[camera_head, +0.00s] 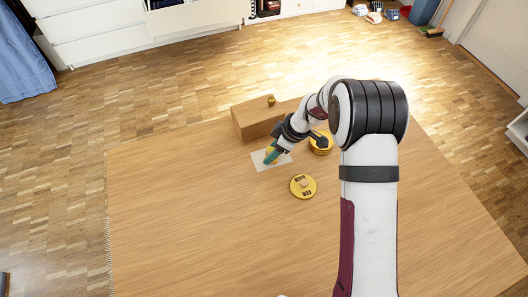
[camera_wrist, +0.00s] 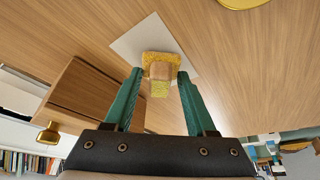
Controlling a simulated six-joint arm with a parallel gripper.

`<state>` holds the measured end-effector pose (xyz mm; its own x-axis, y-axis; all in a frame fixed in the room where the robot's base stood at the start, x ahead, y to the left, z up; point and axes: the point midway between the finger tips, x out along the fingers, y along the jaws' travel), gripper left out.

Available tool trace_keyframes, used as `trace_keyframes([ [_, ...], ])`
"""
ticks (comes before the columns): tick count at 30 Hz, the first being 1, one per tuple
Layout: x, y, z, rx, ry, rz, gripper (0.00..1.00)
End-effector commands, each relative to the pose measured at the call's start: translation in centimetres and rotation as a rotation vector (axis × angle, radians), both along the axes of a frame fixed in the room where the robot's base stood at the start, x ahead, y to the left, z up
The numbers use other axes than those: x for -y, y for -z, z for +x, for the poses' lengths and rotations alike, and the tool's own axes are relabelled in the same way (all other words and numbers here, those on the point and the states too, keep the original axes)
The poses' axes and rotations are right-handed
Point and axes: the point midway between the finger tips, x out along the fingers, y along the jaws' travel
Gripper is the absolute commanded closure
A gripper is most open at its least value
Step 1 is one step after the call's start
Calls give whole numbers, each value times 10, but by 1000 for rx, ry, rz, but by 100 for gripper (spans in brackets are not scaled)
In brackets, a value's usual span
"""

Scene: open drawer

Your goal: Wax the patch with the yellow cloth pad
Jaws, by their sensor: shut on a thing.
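The yellow cloth pad (camera_wrist: 160,87) has a small wooden block on it and sits between the green fingers of my gripper (camera_wrist: 159,74). In the head view my gripper (camera_head: 271,156) points down at the table, shut on the pad, which is mostly hidden there. The patch is a pale grey rectangle (camera_head: 258,160) on the table. It also shows in the wrist view (camera_wrist: 126,43), with the pad over its middle to near edge. The pad looks down on the patch or very close above it; I cannot tell whether they touch.
A wooden drawer box (camera_head: 255,122) with a brass knob (camera_head: 271,100) stands just behind the patch. A yellow wax lid (camera_head: 303,187) lies to the front right. A yellow tin (camera_head: 321,146) stands right of the patch, partly behind my arm. The table's left and front are clear.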

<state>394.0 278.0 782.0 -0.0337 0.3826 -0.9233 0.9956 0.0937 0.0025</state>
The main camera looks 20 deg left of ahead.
Motion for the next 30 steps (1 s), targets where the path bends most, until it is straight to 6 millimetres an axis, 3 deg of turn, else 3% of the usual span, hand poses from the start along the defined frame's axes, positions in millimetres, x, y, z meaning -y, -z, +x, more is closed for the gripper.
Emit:
trace_keyframes([
  [18, 40, -3, 39, -1, 3, 0, 88],
  [30, 13, -4, 13, 0, 0, 0, 88],
])
